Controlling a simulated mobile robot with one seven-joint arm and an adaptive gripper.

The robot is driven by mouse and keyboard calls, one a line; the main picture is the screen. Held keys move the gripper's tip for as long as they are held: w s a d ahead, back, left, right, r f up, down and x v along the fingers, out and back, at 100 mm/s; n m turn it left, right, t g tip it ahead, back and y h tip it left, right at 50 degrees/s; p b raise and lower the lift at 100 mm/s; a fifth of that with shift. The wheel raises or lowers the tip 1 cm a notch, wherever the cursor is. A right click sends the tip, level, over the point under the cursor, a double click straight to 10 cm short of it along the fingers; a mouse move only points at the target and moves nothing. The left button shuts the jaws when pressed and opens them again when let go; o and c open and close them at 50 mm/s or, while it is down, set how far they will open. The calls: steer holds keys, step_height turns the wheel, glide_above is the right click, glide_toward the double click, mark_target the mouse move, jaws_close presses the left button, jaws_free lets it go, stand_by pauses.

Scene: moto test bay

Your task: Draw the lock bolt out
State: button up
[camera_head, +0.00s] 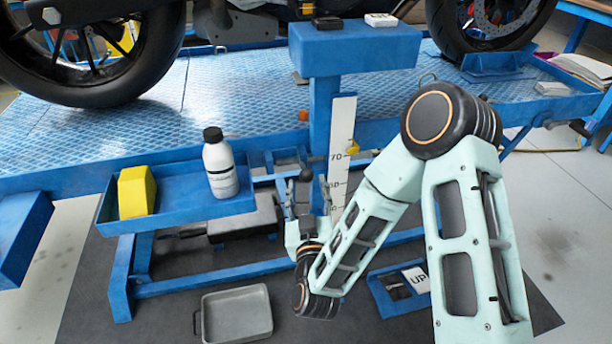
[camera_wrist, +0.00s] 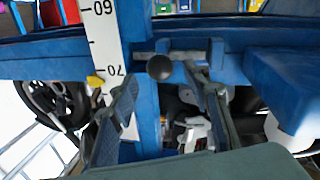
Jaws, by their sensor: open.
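The lock bolt shows in the wrist view as a black ball knob (camera_wrist: 159,67) on a grey bar in front of the blue post (camera_wrist: 142,25). In the head view the dark knob (camera_head: 306,174) sits low on the post, just above my gripper (camera_head: 305,190). In the wrist view my gripper (camera_wrist: 161,82) is open, with one finger on each side of the knob. The knob appears between or just beyond the fingertips; whether either finger touches it I cannot tell. My fingers hide part of the bolt's surroundings.
A numbered white scale (camera_head: 342,150) stands beside the post, with a yellow pointer (camera_head: 352,147). A blue side tray (camera_head: 185,213) holds a white bottle (camera_head: 220,165) and a yellow block (camera_head: 136,192). A grey pan (camera_head: 237,314) and a blue floor tray (camera_head: 391,304) lie below.

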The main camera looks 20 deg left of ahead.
mark_target(307, 180)
steer(key=shift+x, duration=2.35)
steer(key=shift+c, duration=0.2)
jaws_close()
